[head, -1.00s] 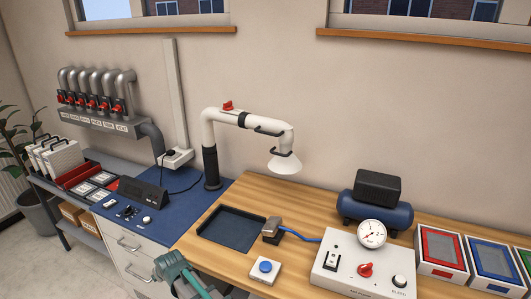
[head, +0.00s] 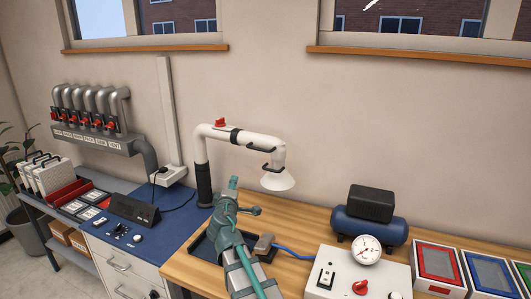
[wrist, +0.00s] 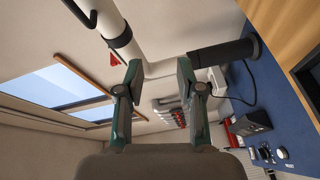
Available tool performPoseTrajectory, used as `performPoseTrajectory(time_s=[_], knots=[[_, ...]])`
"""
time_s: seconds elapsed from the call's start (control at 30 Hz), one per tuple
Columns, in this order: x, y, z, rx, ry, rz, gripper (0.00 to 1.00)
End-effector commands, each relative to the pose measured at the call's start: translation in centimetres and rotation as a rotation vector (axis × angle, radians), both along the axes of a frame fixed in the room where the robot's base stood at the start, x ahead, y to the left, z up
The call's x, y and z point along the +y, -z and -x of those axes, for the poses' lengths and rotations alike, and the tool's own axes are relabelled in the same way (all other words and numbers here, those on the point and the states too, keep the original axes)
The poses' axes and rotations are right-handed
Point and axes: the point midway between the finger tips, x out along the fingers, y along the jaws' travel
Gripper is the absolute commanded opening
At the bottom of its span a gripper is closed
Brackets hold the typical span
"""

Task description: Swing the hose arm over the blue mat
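The white hose arm (head: 245,135) rises from a black post (head: 204,185) and reaches right, ending in a downward-facing cone hood (head: 278,181). A red knob (head: 220,123) sits on top, and a dark handle (head: 262,147) is on the outer part. The hood hangs over the wooden bench. The blue mat (head: 180,226) lies to the left, under the post and small devices. My teal gripper (head: 245,197) is below and in front of the hose arm, apart from it. In the wrist view my gripper (wrist: 158,68) is open and empty, with the white tube (wrist: 115,30) beyond its fingers.
A dark tray (head: 203,248) lies on the bench, partly hidden by my arm. A grey nozzle tool (head: 264,246) with a blue hose, a gauge box (head: 330,262) and a blue compressor (head: 368,225) stand right. A black device (head: 135,208) sits left.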

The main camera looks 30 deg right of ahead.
Motion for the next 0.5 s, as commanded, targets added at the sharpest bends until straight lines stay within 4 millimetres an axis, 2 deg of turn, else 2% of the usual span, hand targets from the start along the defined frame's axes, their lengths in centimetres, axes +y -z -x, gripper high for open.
performPoseTrajectory(time_s=[0.03,0.1,0.2,0.37,0.5], knots=[[-1.5,-1.7,0.9,-0.015,0.021,0.078,0.37],[-2.8,-3.9,1.7,-0.030,0.042,0.180,0.37],[-4.1,-6.0,2.5,-0.038,0.067,0.287,0.37],[-5.1,-7.6,3.0,-0.042,0.085,0.366,0.37],[-5.7,-8.1,2.0,-0.041,0.087,0.375,0.37]])
